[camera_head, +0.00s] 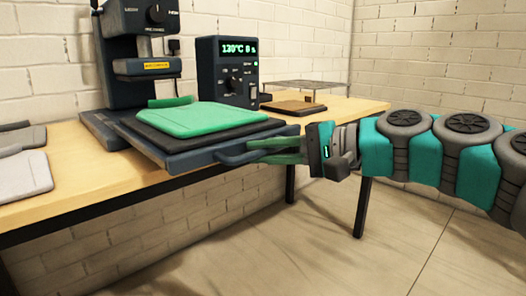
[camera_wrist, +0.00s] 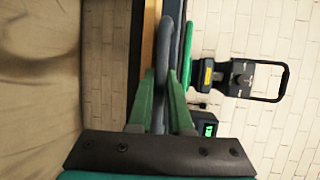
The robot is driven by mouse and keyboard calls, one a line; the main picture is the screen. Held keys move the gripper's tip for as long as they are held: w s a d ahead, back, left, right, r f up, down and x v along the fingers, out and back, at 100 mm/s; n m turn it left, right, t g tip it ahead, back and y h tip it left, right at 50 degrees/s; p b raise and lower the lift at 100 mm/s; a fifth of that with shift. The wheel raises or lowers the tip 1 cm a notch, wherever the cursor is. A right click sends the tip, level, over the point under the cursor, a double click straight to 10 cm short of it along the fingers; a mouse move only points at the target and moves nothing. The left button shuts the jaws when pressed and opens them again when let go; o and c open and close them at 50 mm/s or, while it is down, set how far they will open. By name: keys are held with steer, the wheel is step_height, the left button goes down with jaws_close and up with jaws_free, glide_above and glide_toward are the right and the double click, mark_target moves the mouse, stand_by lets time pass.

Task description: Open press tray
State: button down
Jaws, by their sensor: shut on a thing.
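The press tray (camera_head: 195,150) is a dark blue-grey slide at the front of the heat press (camera_head: 140,50). It sticks out past the table's front edge, with a green pad (camera_head: 205,119) on a black plate on top. Its bar handle (camera_head: 232,158) faces right toward my arm. My gripper (camera_head: 275,150) has green fingers and is shut on the handle. In the wrist view, the two fingers (camera_wrist: 162,90) lie on either side of the dark handle loop (camera_wrist: 164,50). The fingers partly hide the handle.
The wooden table (camera_head: 95,183) carries a control box (camera_head: 227,72) reading 130°C, a brown board (camera_head: 293,106) near a wire rack, and grey flat pieces (camera_head: 22,175) at left. A black table leg (camera_head: 362,207) stands near my arm. The floor in front is clear.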

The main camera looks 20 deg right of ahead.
steer(key=c, duration=0.8)
jaws_free()
steer(key=shift+c, duration=0.2)
steer(key=v, duration=0.8)
steer(key=shift+w, duration=0.1)
